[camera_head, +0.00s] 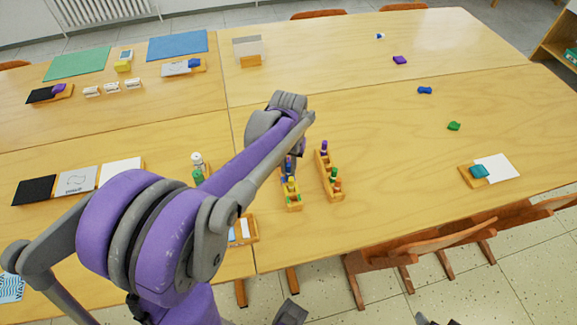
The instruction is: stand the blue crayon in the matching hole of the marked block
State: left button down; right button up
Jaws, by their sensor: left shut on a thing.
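Two narrow wooden blocks with upright crayons stand mid-table. The left block (292,207) shows green and yellow crayons. The right block (335,197) shows a purple crayon at its far end and green and orange ones nearer. My left gripper (290,156) is over the far end of the left block, mostly hidden by my own arm. It is shut on a dark blue piece, seemingly the blue crayon (288,166), upright there. I cannot tell whether its foot is in a hole, or which block bears the mark. My right gripper is not in view.
Small bottles (198,161) stand left of my forearm. A wooden tray (249,232) lies partly behind my arm. A teal piece and white card (497,167) lie at the right. Small blue (425,90) and green (454,126) items lie apart.

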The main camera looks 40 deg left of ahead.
pick_arm(q)
jog(key=shift+f+b, duration=0.45)
jog(key=shift+f, duration=0.25)
dwell(1.0)
jog(key=c, duration=0.7)
grip_release()
jog(key=shift+o, duration=1.1)
jog(key=shift+r, duration=0.1)
jog(key=shift+r+p, duration=2.25)
jog(key=shift+r, duration=0.7)
